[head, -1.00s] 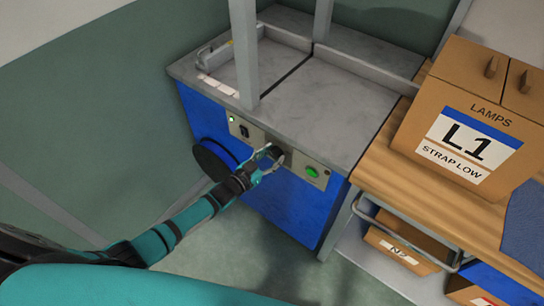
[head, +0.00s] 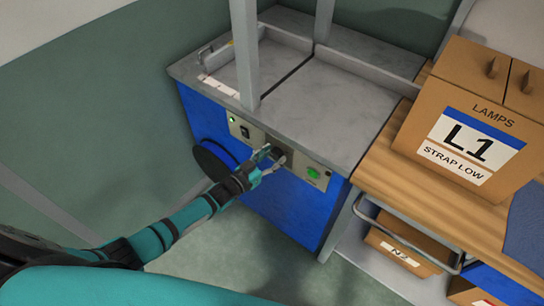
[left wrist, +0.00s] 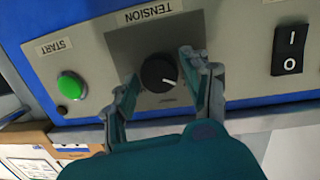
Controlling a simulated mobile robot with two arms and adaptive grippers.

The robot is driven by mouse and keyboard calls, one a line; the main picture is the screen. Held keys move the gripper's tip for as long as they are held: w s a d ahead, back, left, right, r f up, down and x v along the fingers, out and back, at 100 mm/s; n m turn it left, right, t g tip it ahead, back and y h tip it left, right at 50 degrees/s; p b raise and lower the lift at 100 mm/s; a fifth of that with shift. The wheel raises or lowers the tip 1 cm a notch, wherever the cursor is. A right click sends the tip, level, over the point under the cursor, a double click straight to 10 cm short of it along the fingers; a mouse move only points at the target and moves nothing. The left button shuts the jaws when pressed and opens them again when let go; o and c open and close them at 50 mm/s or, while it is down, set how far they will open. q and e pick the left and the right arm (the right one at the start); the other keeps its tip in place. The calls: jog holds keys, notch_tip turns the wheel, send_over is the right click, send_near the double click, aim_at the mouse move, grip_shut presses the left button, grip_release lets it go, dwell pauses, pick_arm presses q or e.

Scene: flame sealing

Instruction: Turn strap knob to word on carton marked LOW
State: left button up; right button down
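In the head view my left gripper (head: 272,158) is at the panel front and mostly hides the knob. The carton (head: 408,128) on the wooden bench reads LAMPS, L1, STRAP LOW. My right gripper is not in view.
A green START button (left wrist: 71,85) and a black rocker switch (left wrist: 290,48) flank the knob. The blue strapping machine (head: 285,215) has a grey top with upright posts. The wooden bench (head: 400,195) adjoins it, with a smaller box (head: 400,250) below.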

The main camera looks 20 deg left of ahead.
pick_arm(q)
jog(key=shift+o, duration=1.2)
jog(key=shift+s, duration=0.15)
jog(key=v, duration=1.1)
jog(key=shift+s+a, duration=0.2)
jog(key=shift+s, duration=0.1)
